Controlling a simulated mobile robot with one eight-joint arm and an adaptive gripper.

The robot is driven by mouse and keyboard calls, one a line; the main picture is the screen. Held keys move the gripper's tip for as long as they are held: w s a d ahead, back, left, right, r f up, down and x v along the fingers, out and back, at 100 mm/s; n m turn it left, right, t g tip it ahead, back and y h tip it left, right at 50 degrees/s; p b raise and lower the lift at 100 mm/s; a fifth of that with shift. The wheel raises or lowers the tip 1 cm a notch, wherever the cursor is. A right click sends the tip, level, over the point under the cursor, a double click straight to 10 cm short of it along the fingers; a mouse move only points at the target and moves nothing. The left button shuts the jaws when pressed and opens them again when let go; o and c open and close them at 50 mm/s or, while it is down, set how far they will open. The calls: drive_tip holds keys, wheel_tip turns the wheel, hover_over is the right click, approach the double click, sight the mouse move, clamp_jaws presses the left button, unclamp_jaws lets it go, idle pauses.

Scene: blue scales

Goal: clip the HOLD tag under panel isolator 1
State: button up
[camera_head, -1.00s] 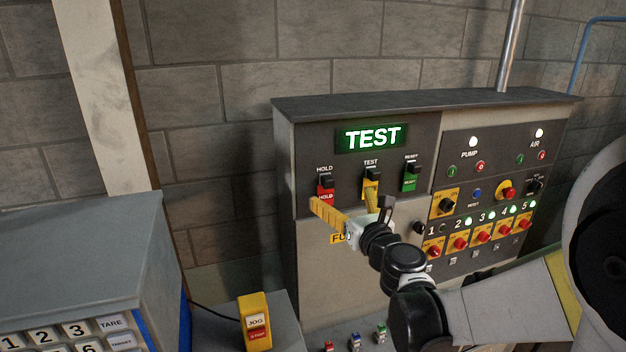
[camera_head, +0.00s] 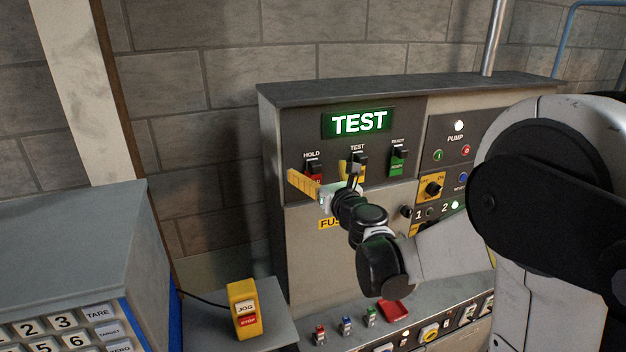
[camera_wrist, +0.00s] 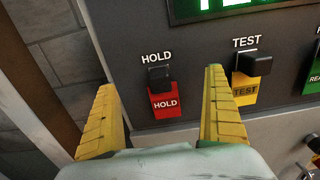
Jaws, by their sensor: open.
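The red HOLD tag (camera_wrist: 166,105) hangs on the panel just below the black HOLD switch (camera_wrist: 159,77). In the head view the tag (camera_head: 317,178) is partly covered by a finger. My gripper (camera_wrist: 160,80) is open, its yellow fingers on either side of the HOLD switch and tag. I cannot tell whether either finger touches the panel. In the head view my gripper (camera_head: 324,174) is in front of the HOLD and TEST switches. Panel isolator 1 (camera_head: 414,229) is right of it, mostly hidden behind my arm; only a sliver of yellow plate shows under the number 1.
A yellow TEST tag (camera_wrist: 245,92) and a green READY tag (camera_head: 397,168) hang to the right. A lit TEST display (camera_head: 359,122) is above.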

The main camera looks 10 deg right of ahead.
sight(317, 170)
drive_tip(key=shift+w+a, duration=0.1)
drive_tip(key=shift+w, duration=0.7)
drive_tip(key=shift+b, duration=0.4)
drive_tip(key=shift+c, duration=0.3)
idle(0.4)
clamp_jaws()
drive_tip(key=shift+s, duration=0.15)
drive_tip(key=shift+s+d, duration=0.2)
drive_tip(key=shift+s, duration=1.25)
drive_tip(key=shift+s+d, duration=0.2)
drive_tip(key=shift+s, duration=1.2)
